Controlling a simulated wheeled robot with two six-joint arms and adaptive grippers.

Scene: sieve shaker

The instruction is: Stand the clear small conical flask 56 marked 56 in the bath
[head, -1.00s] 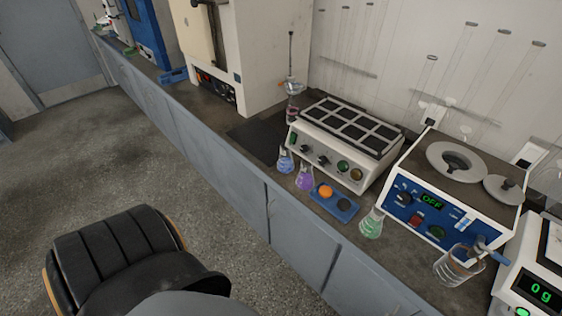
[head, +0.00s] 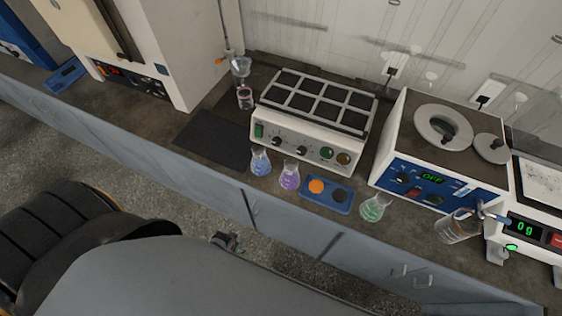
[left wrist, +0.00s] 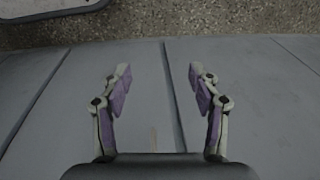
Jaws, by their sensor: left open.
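Several small conical flasks stand on the bench in the head view: a blue one (head: 261,162), a purple one (head: 289,177) and a green one (head: 374,208). A flask with pink liquid (head: 245,98) stands farther back under a funnel. The marks are too small to read, so I cannot tell which is 56. The bath, a blue-fronted unit (head: 421,187) with a round ringed opening on top and a display reading OFF, stands right of centre. My left gripper (left wrist: 160,82) is open and empty in the left wrist view, over grey cabinet fronts. My right gripper is not in view.
A white block unit (head: 300,150) stands behind the flasks. A blue tray (head: 327,194) with orange and dark discs lies between the purple and green flasks. A dark mat (head: 212,139) is bare.

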